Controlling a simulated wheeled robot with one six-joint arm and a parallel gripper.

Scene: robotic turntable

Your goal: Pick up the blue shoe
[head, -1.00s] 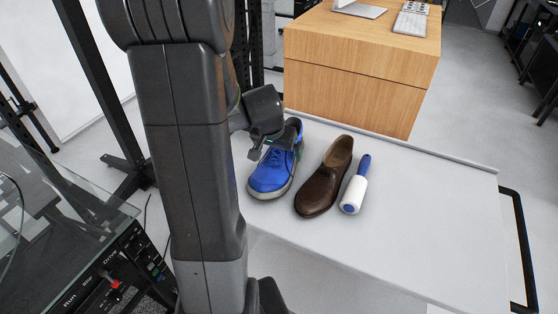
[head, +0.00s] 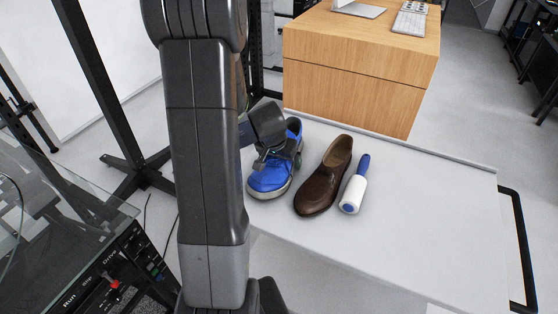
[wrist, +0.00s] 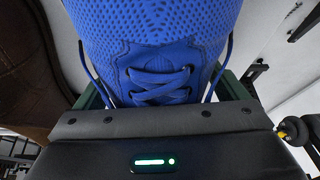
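The blue shoe (head: 270,180) stands on the white table, toe toward the front, at the left of the row. My gripper (head: 279,160) is over the shoe's laced middle, with one finger on each side of it. In the wrist view the shoe's blue mesh and laces (wrist: 158,82) fill the space between the fingers, which appear spread around it. I cannot tell whether the fingers touch its sides. The gripper body hides part of the shoe's upper in the head view.
A brown leather shoe (head: 323,180) stands close to the right of the blue one. A white lint roller with a blue handle (head: 352,193) lies beyond it. A wooden box (head: 355,75) rises behind. The white table (head: 420,220) is clear at the right.

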